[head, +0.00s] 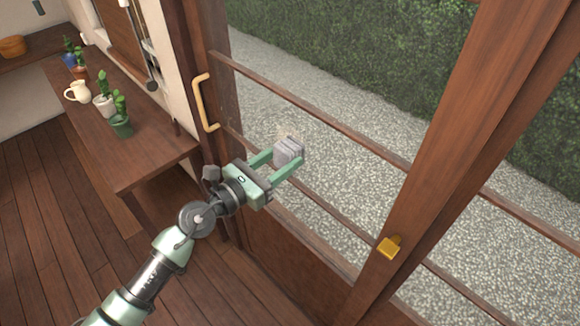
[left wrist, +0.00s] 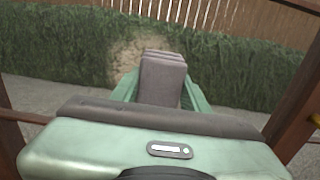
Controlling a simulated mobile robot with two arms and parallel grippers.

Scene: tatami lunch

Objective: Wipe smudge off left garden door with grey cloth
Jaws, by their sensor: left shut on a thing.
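My left gripper (head: 283,158) is shut on the folded grey cloth (head: 289,151) and holds it up at the glass of the left garden door (head: 318,197). The cloth also shows between the fingers in the left wrist view (left wrist: 162,80). A pale brownish smudge (left wrist: 126,58) shows on the glass behind and to the left of the cloth in the left wrist view; the cloth hides part of it. In the head view only a faint trace shows around the cloth's top. I cannot tell whether the cloth touches the glass. My right gripper is not in view.
The door has a light wooden handle (head: 204,103) on its left and a brass latch (head: 389,247) on the post at right. Wooden floor (head: 50,220) is clear at lower left.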

